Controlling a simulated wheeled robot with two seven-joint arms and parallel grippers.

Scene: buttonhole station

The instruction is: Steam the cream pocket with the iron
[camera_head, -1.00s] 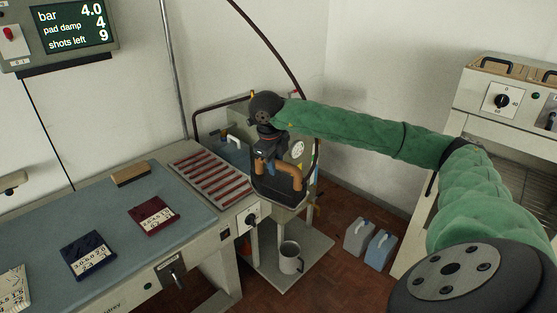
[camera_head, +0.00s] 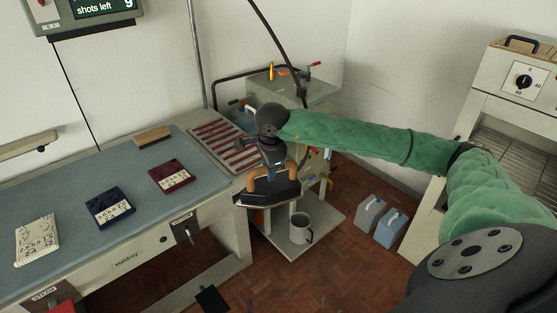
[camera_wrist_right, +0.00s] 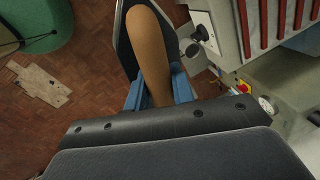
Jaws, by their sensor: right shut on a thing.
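The iron's underside is hidden. My left gripper is not in view.
The board (camera_head: 70,200) also bears a navy pocket (camera_head: 108,207), a dark red pocket (camera_head: 171,177) and a wooden block (camera_head: 153,136). A red-slatted rack (camera_head: 220,145) adjoins it. A grey mug (camera_head: 300,228) stands on a low shelf; two jugs (camera_head: 380,220) stand on the floor.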

